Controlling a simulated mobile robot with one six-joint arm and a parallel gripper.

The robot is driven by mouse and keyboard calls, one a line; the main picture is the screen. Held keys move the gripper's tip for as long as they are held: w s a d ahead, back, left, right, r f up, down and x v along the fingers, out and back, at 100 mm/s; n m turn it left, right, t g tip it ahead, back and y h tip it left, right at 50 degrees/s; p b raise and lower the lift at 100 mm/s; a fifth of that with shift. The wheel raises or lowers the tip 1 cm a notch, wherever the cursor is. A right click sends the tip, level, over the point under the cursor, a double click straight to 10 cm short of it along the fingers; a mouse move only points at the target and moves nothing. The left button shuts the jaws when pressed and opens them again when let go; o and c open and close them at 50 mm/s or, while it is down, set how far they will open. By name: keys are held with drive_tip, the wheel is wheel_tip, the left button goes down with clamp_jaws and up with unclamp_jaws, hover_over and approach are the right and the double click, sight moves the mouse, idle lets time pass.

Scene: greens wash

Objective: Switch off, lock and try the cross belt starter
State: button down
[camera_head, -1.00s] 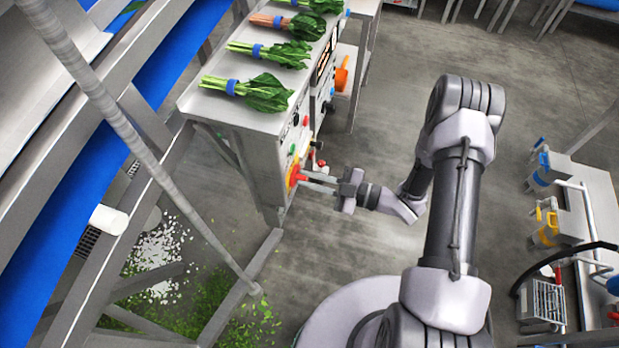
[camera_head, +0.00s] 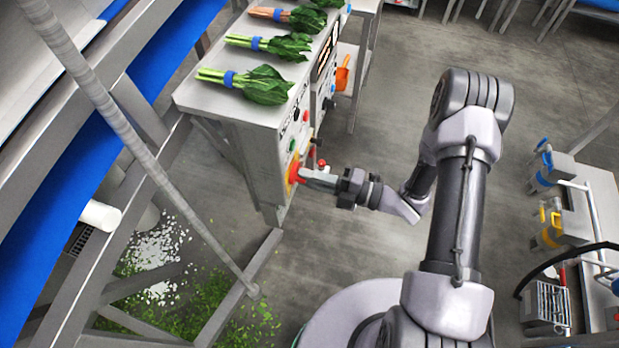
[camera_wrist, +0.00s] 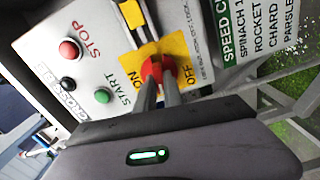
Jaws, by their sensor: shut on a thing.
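The cross belt starter's grey panel (camera_wrist: 105,35) fills the upper left of the wrist view, its name label partly cut off. Its red rotary switch (camera_wrist: 151,67) sits on a yellow plate (camera_wrist: 181,47) marked ON and OFF; it also shows in the head view (camera_head: 292,172). My gripper (camera_wrist: 160,88) is shut on this red switch, one finger at each side. The fingers hide part of it, and I cannot tell whether it points to ON or OFF. A red STOP button (camera_wrist: 69,50), a black button (camera_wrist: 68,82) and a green START button (camera_wrist: 102,96) are beside it.
Bunched greens (camera_head: 262,84) lie on the bench top (camera_head: 205,100) above the panel. A slanted grey post (camera_head: 150,150) stands left. Right, a side table (camera_head: 597,180) holds yellow (camera_head: 550,232) and blue (camera_head: 545,178) items and a wire basket (camera_head: 549,300). Open floor (camera_head: 350,240) lies around my arm.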

drive_tip(key=shift+f+n, duration=0.1)
drive_tip(key=shift+n, duration=0.7)
drive_tip(key=c, duration=1.5)
unclamp_jaws()
drive_tip(key=p+v, duration=0.3)
drive_tip(key=v, duration=1.4)
drive_tip(key=shift+s+d+p, duration=0.1)
drive_tip(key=shift+d+p, duration=0.1)
drive_tip(key=shift+p, duration=0.15)
